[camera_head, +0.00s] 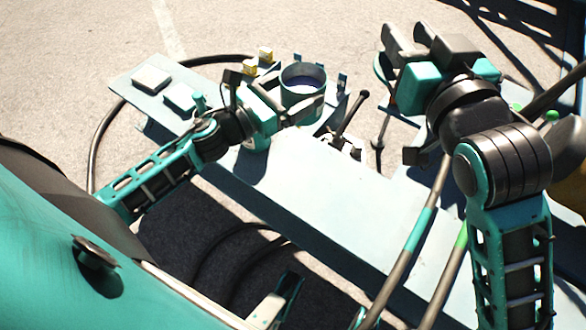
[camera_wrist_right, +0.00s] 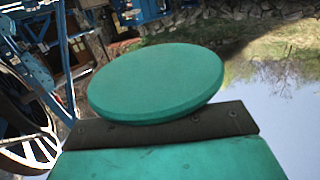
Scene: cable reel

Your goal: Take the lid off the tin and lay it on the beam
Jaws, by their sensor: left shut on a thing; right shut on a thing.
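The tin (camera_head: 301,97) is a teal cylinder standing upright towards the far edge of the pale beam (camera_head: 325,200). Its top is open and its dark inside shows. My left gripper (camera_head: 297,108) is shut on the tin from the near left side. The lid (camera_wrist_right: 155,82) is a flat round teal disc, filling the middle of the right wrist view. In the head view only a thin teal edge of the lid (camera_head: 382,69) shows. My right gripper (camera_head: 392,52) is shut on the lid, apart from the tin and to its right, above the beam's far side.
A black-knobbed lever (camera_head: 352,112) stands right of the tin. The near middle of the beam is bare. Hoses cross at the right.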

